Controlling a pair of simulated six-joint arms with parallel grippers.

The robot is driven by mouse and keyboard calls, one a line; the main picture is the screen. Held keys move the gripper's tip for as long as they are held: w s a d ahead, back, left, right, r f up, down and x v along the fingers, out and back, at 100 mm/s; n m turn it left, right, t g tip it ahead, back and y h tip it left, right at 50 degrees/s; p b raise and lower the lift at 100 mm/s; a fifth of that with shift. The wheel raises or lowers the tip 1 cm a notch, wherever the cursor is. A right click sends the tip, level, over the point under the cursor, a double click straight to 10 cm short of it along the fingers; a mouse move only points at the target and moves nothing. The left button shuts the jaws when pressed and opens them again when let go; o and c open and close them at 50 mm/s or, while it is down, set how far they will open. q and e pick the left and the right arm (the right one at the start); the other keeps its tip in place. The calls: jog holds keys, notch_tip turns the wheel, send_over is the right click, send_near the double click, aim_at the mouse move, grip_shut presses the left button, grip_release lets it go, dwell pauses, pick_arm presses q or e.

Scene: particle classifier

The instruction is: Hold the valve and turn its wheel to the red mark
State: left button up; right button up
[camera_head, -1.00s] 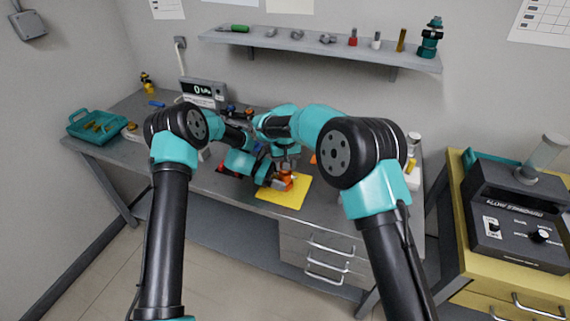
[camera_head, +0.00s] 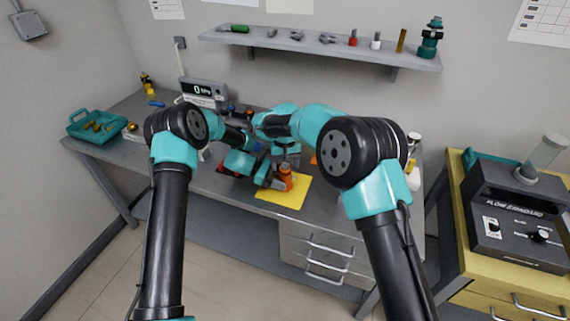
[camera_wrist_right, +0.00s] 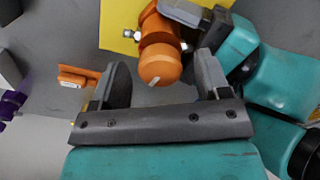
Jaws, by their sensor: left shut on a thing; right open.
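The orange valve (camera_head: 285,178) is over the yellow mat (camera_head: 296,199) in the head view. In the right wrist view the valve (camera_wrist_right: 158,52) shows a rounded orange end with a short white line, pointing toward my right gripper. My left gripper (camera_head: 274,184) is shut on the valve from the side; its grey jaw (camera_wrist_right: 190,14) shows at the top of the wrist view. My right gripper (camera_wrist_right: 161,68) is open, one finger on each side of the rounded end, with gaps visible. I cannot make out a red mark on the valve.
Another orange part (camera_wrist_right: 77,78) lies left of my right gripper in the wrist view. A teal tray (camera_head: 97,126) stands at the bench's left end, and a gauge display (camera_head: 203,92) at the back. The bench front right of the mat is clear.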

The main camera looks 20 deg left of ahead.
notch_tip(320, 180, up, 12)
jog(key=shift+f, duration=0.15)
dwell(0.3)
jog(key=shift+d, duration=0.1)
jog(key=shift+s+d+f+n+t+y, duration=0.25)
jog(key=shift+s+d+n+t+y, duration=0.6)
jog(key=shift+s+n, duration=0.1)
jog(key=shift+s+d+f+n+t+y, duration=0.2)
jog(key=shift+s+d+n+t+y, duration=0.6)
jog(key=shift+s+n+t, duration=0.1)
jog(key=x, duration=1.2)
jog(key=shift+s+d, duration=0.1)
